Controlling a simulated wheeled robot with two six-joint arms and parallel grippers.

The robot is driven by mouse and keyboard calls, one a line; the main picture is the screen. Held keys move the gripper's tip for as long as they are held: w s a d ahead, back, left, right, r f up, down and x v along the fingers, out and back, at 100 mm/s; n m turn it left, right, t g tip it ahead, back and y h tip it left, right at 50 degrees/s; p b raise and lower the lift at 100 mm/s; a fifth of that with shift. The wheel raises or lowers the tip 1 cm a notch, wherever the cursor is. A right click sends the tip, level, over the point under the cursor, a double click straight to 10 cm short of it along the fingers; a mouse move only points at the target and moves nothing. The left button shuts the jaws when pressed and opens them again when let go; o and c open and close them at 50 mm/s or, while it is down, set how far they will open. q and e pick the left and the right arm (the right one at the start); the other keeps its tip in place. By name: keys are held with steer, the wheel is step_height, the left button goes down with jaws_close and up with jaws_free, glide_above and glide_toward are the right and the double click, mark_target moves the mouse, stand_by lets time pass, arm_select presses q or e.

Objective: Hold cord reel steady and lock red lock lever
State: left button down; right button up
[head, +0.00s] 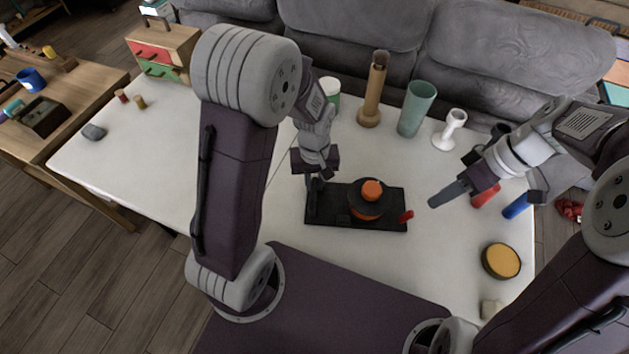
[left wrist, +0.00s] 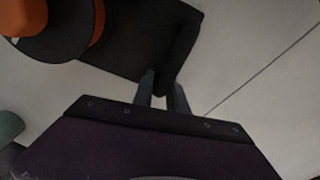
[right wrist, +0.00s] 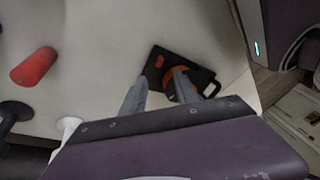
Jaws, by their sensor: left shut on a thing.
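The cord reel (head: 365,206) lies on the white table, a black disc with an orange hub on a black base plate (head: 338,217). The red lock lever (head: 406,216) stands at the base's right end; it also shows in the right wrist view (right wrist: 160,61). My left gripper (head: 313,190) is shut on the bar-like handle (left wrist: 182,50) at the base's left end. My right gripper (head: 434,202) is open and empty, right of the lever and apart from it. In the right wrist view its finger partly covers the reel.
Behind the reel stand a brown vase (head: 373,95), a green cup (head: 416,108) and a white holder (head: 449,131). Red (head: 486,194) and blue (head: 515,207) cylinders and a yellow-topped round tin (head: 501,261) lie to the right. The table's left half is mostly clear.

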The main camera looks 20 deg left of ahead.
jaws_close()
steer(key=w+d+f+m+y, duration=0.1)
steer(key=d+m, duration=0.3)
steer(key=m, duration=0.9)
steer(key=w+d+f+m+g+y, duration=0.1)
steer(key=d+m, duration=0.3)
steer(key=m, duration=0.9)
steer(key=shift+w+f+y, duration=0.3)
steer(key=shift+w+f, duration=0.05)
steer(key=shift+w, duration=0.15)
steer(key=shift+d, duration=0.1)
